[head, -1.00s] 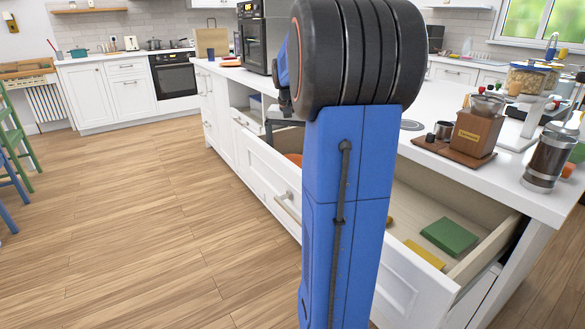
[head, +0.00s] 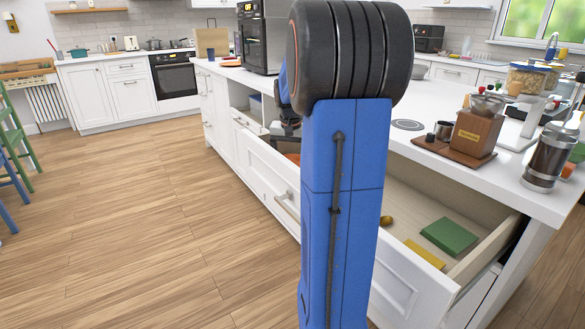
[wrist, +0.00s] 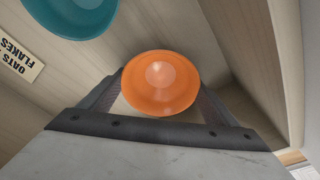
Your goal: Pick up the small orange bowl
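The small orange bowl (wrist: 160,85) lies in the open drawer, centred between my fingers in the wrist view. Only a sliver of orange (head: 293,158) shows in the head view, beside my arm. My gripper (wrist: 161,88) is open, with one finger on each side of the bowl. I cannot tell whether the fingers touch its rim. In the head view my gripper (head: 285,133) hangs low at the far part of the drawer, mostly hidden by my arm.
A drawer wall (wrist: 240,50) stands just right of the bowl. Green (head: 449,236) and yellow (head: 424,253) boxes lie at the drawer's near end. A grinder (head: 475,134) stands on the counter.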

